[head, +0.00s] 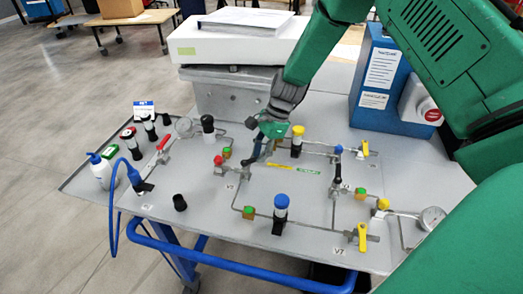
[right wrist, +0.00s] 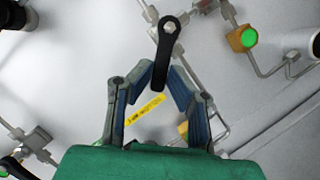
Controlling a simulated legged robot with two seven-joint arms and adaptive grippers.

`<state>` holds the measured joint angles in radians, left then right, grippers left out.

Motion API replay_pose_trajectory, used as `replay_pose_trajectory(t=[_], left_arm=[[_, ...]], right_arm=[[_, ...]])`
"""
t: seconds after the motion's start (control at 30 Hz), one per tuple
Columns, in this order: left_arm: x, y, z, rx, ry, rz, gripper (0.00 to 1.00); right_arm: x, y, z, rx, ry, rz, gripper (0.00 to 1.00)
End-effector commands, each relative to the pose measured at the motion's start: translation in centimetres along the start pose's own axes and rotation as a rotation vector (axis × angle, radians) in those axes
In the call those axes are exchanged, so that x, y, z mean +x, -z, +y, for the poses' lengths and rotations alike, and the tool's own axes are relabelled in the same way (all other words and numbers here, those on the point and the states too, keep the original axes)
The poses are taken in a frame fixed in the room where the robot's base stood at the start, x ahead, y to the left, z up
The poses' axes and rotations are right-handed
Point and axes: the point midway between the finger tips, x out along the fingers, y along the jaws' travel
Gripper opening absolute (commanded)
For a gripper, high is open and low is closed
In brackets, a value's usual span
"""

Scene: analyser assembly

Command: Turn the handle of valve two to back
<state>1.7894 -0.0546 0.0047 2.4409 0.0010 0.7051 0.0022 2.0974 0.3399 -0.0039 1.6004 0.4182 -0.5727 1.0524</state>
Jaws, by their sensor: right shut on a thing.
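My right gripper (head: 262,150) reaches down from the green arm to the middle of the panel, in front of the grey box. In the right wrist view its two fingers (right wrist: 165,80) close around a black valve handle (right wrist: 166,48). The handle's round pivot end is at the top of that view, and its free end lies between the fingertips. In the head view the gripper mostly hides this handle. I cannot read a label that names it valve two. My left gripper is not in view.
The panel (head: 290,208) carries thin pipes, a blue-capped cylinder (head: 281,208), a yellow-capped cylinder (head: 297,138), yellow handles (head: 362,236) and a gauge (head: 432,218) around the gripper. A blue box (head: 388,85) stands at the back right.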

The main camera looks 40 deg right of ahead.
Motion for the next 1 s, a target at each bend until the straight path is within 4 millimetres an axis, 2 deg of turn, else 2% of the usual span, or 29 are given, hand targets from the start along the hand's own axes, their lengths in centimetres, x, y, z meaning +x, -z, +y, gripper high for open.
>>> replay_pose_trajectory(t=[0.23,0.6,1.0], left_arm=[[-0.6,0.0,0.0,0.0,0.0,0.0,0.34],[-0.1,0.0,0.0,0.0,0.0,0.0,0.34],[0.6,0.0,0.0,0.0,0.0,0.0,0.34]], right_arm=[[0.1,-0.3,-1.3,-0.221,-0.086,0.0,0.0],[0.4,-1.0,-2.7,-0.53,-0.214,-0.001,0.0],[0.6,-1.6,-3.4,-0.745,-0.304,-0.002,0.0]])
